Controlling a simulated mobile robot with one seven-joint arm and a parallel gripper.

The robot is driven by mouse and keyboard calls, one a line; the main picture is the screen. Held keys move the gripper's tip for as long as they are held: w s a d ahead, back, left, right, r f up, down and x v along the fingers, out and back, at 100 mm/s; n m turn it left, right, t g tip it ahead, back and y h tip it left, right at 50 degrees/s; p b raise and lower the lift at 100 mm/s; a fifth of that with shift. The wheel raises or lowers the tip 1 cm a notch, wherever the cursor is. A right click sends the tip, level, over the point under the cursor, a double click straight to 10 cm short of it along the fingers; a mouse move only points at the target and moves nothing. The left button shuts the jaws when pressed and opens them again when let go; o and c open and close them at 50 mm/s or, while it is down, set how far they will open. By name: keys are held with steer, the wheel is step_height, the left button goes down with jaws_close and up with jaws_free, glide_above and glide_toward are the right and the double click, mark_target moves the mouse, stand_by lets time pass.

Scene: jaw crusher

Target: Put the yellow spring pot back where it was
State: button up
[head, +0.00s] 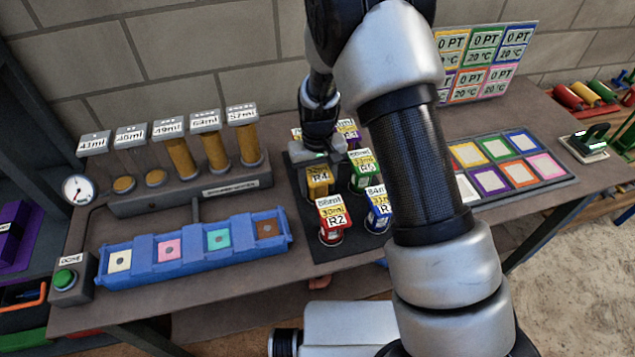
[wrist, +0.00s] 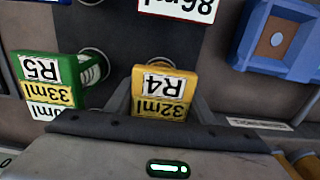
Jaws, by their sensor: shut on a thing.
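The yellow spring pot (head: 319,185), labelled R4 and 32ml, is upright among the other pots over the dark mat (head: 322,252). It also shows in the wrist view (wrist: 162,92), between the two fingers. My gripper (head: 318,162) is shut on it from above and behind; its fingers also show in the wrist view (wrist: 160,108). The pot's base is hidden in the wrist view, and I cannot tell whether it touches the mat.
A green pot R5 (head: 364,178) is close on the right, and a red pot R2 (head: 334,222) stands in front. A blue pot (head: 377,217) is partly behind my arm. A blue tray (head: 193,249) lies left, and a colour-square board (head: 505,166) right.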

steer(key=shift+f, duration=0.2)
steer(key=o, duration=1.3)
steer(key=shift+r, duration=0.1)
steer(key=shift+o, duration=0.2)
